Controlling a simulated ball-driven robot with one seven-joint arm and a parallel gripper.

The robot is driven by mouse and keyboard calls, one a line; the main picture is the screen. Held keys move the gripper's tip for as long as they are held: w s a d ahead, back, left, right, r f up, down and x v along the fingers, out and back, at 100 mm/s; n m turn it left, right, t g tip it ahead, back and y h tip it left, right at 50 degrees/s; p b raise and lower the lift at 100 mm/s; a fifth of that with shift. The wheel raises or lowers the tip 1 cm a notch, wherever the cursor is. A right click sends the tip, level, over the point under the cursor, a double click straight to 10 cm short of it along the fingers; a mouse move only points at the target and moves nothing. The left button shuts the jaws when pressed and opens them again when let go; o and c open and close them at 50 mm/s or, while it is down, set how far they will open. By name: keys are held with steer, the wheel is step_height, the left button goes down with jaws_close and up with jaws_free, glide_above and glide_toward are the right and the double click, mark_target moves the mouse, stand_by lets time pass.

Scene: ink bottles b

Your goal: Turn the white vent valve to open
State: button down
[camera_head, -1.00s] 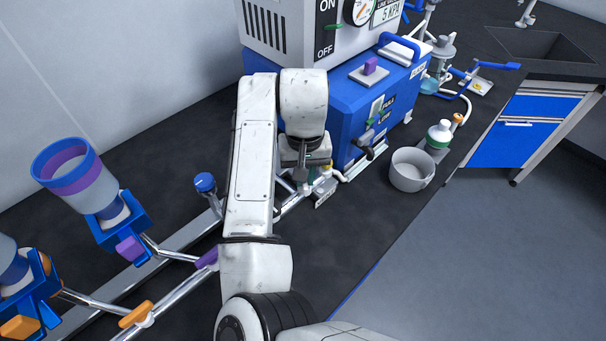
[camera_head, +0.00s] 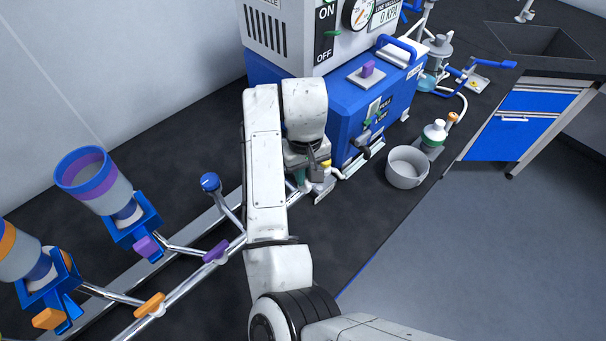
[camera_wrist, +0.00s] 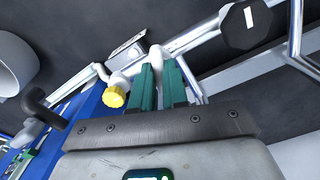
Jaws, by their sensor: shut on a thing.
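The white vent valve's handle (camera_wrist: 155,54) shows in the wrist view between the tips of my gripper's green fingers (camera_wrist: 158,70). My gripper is shut on it. Just beside the fingers is a yellow-capped white fitting (camera_wrist: 114,96) on the same white piping. In the head view my gripper (camera_head: 322,170) is low at the left front corner of the blue pump housing (camera_head: 320,110), and my arm hides most of the valve there. The display (camera_head: 386,17) on the grey unit reads 0 KPA.
A grey pot (camera_head: 407,168) and a green-and-white bottle (camera_head: 434,135) stand right of the pump. A black lever handle (camera_wrist: 45,108) sits near the gripper. Metal rails (camera_head: 190,300) with funnels (camera_head: 95,180) lie to the left. The counter's front edge is close by.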

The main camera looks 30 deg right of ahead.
steer(key=shift+r+p, duration=0.15)
steer(key=shift+p, duration=0.3)
steer(key=shift+n+p, duration=1.5)
steer(key=shift+p, duration=0.1)
steer(key=shift+n+p, duration=0.6)
steer(key=c, duration=1)
jaws_free()
steer(key=shift+r+p, duration=0.3)
steer(key=shift+r, duration=3.05)
